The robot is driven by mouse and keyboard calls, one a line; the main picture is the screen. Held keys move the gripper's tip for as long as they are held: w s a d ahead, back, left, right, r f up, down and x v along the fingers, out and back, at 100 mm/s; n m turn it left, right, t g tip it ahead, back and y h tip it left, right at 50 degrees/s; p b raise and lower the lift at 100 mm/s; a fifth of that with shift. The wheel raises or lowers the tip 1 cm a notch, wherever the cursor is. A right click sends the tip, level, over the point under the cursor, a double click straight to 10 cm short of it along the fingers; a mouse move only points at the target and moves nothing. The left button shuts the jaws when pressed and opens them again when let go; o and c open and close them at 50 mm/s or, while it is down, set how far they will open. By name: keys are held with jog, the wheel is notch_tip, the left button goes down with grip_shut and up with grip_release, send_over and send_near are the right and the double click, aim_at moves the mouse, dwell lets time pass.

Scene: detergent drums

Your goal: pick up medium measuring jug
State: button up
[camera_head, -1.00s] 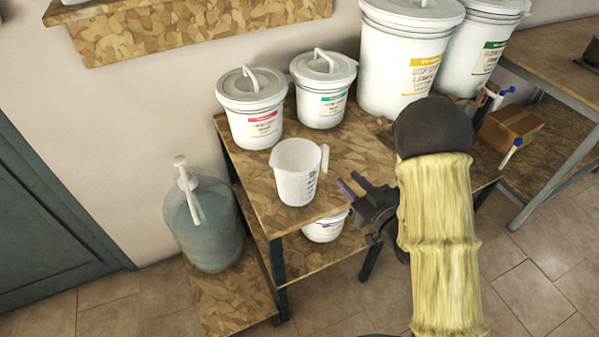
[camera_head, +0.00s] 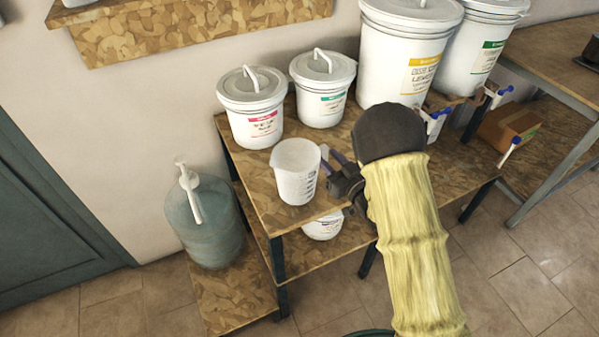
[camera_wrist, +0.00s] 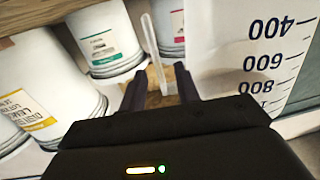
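The measuring jug (camera_head: 295,177) is white and translucent, standing upright near the front edge of the wooden bench top. Its handle is on the right side, facing my gripper (camera_head: 333,160). In the wrist view the jug body (camera_wrist: 254,65) fills the upper right, with marks 400, 600 and 800. The jug's pale handle (camera_wrist: 154,50) runs down between the two dark fingertips of my gripper (camera_wrist: 160,90). The fingers are apart, one on each side of the handle, and do not appear closed on it. In the head view my gripper partly hides the handle.
A red-labelled tub (camera_head: 253,108) and a green-labelled tub (camera_head: 323,88) stand behind the jug. Large drums (camera_head: 405,50) stand at the back right. A small tub (camera_head: 323,227) is on the shelf below. A pump bottle (camera_head: 205,225) stands lower left.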

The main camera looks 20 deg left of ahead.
jog(key=shift+x, duration=1.4)
grip_shut()
